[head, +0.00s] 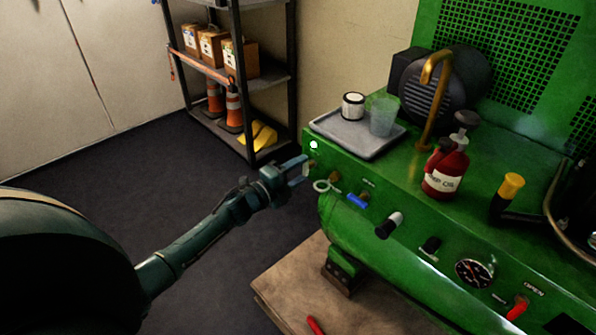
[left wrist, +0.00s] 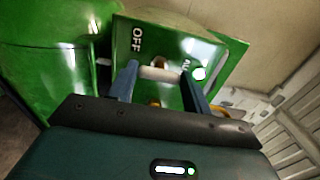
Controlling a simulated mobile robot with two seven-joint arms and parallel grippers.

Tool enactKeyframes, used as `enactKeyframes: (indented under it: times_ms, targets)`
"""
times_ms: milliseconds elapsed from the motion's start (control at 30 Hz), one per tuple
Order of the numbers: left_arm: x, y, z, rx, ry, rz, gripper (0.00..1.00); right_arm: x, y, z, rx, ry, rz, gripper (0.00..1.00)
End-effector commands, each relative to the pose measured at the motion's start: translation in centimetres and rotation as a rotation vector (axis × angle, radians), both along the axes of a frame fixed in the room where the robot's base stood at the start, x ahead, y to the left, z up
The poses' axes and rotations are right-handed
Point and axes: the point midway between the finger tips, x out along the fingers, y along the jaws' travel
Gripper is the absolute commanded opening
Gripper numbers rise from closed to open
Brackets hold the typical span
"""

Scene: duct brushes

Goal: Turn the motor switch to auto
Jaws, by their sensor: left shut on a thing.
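The motor switch (left wrist: 160,73) has a pale handle on the green panel at the end of the compressor. In the left wrist view it lies between the two fingers of my left gripper (left wrist: 160,85), which is shut on it. The "OFF" label (left wrist: 137,40) is to its upper left, and a label starting "AU" (left wrist: 186,65) is to its right, partly hidden by a finger. I cannot tell which label the handle points at. A white lamp (left wrist: 199,73) is lit beside it. In the head view, my left gripper (head: 298,169) reaches the panel's left end. My right gripper is not in view.
The green compressor (head: 345,225) carries a grey tray (head: 337,135), a red oil bottle (head: 446,170), a gauge (head: 474,273) and a red-handled valve (head: 517,308). A ring (head: 322,186) sticks out near my gripper. A shelf (head: 195,62) stands behind. Floor is free at left.

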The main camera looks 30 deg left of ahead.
Motion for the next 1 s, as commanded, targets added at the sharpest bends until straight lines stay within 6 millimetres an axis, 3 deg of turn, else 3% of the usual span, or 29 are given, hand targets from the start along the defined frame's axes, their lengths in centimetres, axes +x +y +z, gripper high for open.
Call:
enactKeyframes:
  times_ms: [100,133,400,733,1000]
  targets:
    - [0.0,0.0,-0.1,-0.007,0.002,0.0,0.26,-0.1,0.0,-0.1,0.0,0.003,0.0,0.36]
    - [0.0,0.0,-0.1,-0.007,0.002,0.001,0.5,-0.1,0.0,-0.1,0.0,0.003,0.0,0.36]
    - [0.0,0.0,0.0,-0.004,0.001,0.001,0.71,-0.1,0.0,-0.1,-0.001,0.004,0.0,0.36]
    - [-0.6,0.2,0.0,-0.002,0.002,0.0,0.71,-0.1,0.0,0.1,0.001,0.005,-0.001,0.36]
    - [-5.3,1.8,0.0,-0.002,0.006,0.001,0.71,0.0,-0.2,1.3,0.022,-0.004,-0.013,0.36]
